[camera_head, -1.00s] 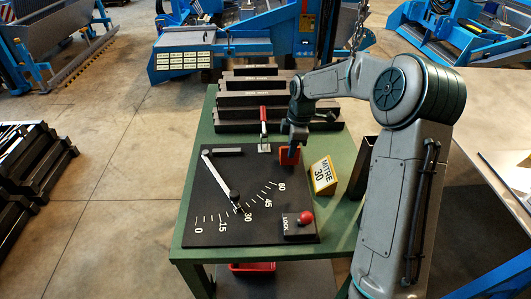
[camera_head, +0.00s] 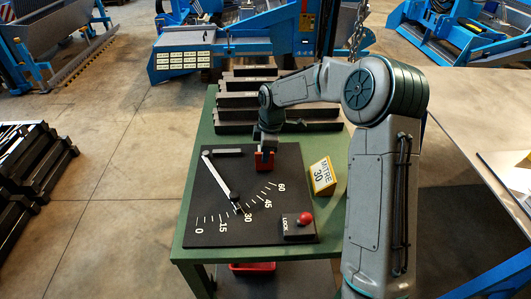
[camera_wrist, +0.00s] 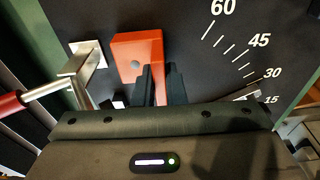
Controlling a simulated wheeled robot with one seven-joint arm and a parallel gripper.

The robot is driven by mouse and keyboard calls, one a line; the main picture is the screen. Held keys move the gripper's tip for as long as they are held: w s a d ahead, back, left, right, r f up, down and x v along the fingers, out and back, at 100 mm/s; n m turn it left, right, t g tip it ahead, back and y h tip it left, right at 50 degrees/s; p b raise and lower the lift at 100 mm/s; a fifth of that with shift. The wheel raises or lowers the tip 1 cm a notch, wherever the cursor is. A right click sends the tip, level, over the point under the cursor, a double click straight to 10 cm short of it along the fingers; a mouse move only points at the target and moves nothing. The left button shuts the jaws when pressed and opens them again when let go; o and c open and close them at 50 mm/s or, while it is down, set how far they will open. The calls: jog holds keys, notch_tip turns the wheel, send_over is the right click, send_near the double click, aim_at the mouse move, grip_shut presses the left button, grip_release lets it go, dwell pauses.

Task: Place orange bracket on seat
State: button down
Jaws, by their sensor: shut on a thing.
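My gripper (camera_wrist: 161,82) is shut on the orange bracket (camera_wrist: 137,55), a block with a dark round hole in its face. In the head view the bracket (camera_head: 264,161) looks red-orange below my gripper (camera_head: 266,146), over the upper part of the black mitre board (camera_head: 215,225). I cannot tell whether it touches the board. In the wrist view a metal clamp (camera_wrist: 87,62) with a red handle (camera_wrist: 12,104) stands just left of the bracket. My gripper and arm hide this clamp in the head view. No seat can be clearly made out.
A pale pointer bar (camera_head: 222,180) lies near 30 on the board's scale. A LOCK block with a red knob (camera_head: 305,218) is at lower right. A yellow-edged MITRE 30 sign (camera_head: 322,176) stands right of the board. Dark stacked bars (camera_head: 250,98) lie behind on the green table (camera_head: 188,215).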

jog(key=c, duration=1.8)
grip_release()
jog(key=shift+f, duration=0.1)
jog(key=shift+o, duration=0.2)
notch_tip(320, 180, up, 12)
jog(key=d, duration=0.1)
jog(key=s+d+m+t, duration=0.1)
jog(key=s+d+m, duration=0.2)
jog(key=s+m, duration=0.3)
jog(key=s+d+r+m+t+h, duration=0.1)
jog(key=s+d+m, duration=0.3)
jog(key=s, duration=1)
jog(key=s+d+m, duration=0.4)
jog(key=s+m, duration=0.4)
jog(key=s, duration=0.2)
jog(key=shift+s+r+t, duration=0.15)
jog(key=shift+r+t, duration=0.1)
jog(key=shift+t, duration=0.15)
